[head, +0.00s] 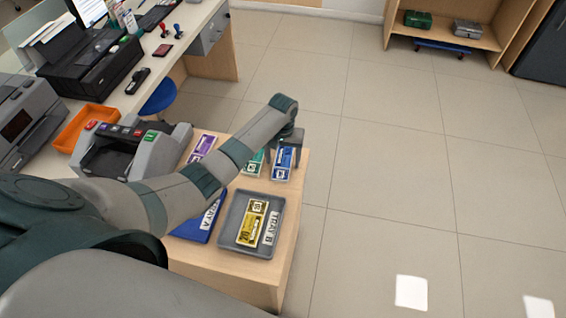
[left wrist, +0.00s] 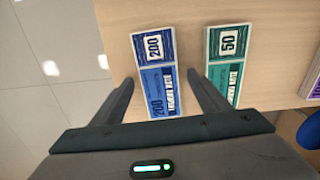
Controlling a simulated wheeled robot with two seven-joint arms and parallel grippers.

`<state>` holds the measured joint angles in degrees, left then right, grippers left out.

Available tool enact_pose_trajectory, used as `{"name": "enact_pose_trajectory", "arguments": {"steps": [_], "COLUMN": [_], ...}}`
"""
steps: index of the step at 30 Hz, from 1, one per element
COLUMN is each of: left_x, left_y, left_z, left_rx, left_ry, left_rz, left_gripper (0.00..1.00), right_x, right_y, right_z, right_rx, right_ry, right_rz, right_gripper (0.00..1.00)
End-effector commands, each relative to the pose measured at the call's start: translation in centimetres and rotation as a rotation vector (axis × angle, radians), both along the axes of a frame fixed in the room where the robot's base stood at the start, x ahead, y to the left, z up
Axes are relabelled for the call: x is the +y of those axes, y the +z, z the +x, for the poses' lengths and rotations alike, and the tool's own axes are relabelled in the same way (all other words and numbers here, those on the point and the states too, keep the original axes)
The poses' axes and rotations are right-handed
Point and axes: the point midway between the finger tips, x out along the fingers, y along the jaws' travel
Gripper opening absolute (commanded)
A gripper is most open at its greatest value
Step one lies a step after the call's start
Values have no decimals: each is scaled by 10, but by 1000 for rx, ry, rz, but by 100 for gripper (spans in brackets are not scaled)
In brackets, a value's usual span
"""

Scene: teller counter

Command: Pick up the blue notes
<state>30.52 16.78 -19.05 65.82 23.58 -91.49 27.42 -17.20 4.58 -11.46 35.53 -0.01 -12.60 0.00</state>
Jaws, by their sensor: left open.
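The blue notes (head: 282,168), a bundle marked 200, lie flat near the right edge of the small wooden table. They also show in the left wrist view (left wrist: 155,72), lying between my finger lines. My left gripper (head: 284,150) is over them, pointing down, with its fingers spread. In the left wrist view, the left gripper (left wrist: 160,88) has one finger on each side of the bundle, with nothing held. Whether the fingertips are level with the notes or above them, I cannot tell. My right gripper is not in view.
Green notes (left wrist: 228,62) marked 50 lie close beside the blue ones. Purple notes (head: 203,147) lie further left. A grey tray B (head: 231,220) holds yellow notes (head: 250,228), beside a blue tray A (head: 196,229). A note counter (head: 158,152) stands behind my arm. Floor is open on the right.

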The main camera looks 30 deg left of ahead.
Motion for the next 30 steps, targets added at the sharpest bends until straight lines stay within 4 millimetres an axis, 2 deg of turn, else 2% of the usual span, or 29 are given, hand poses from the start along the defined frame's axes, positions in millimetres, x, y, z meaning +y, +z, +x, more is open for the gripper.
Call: {"name": "enact_pose_trajectory", "arguments": {"steps": [9,15,25,30], "left_x": [0,0,0,0], "left_y": [0,0,1,8], "left_z": [0,0,0,1], "left_rx": [0,0,0,-3], "left_ry": [0,0,0,0], "left_rz": [0,0,-1,-1], "left_gripper": [69,24,24,24], "right_x": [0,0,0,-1], "right_y": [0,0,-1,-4], "right_z": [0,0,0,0], "right_rx": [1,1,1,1], "right_ry": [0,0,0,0], "right_rz": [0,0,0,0], "right_gripper": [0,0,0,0]}}
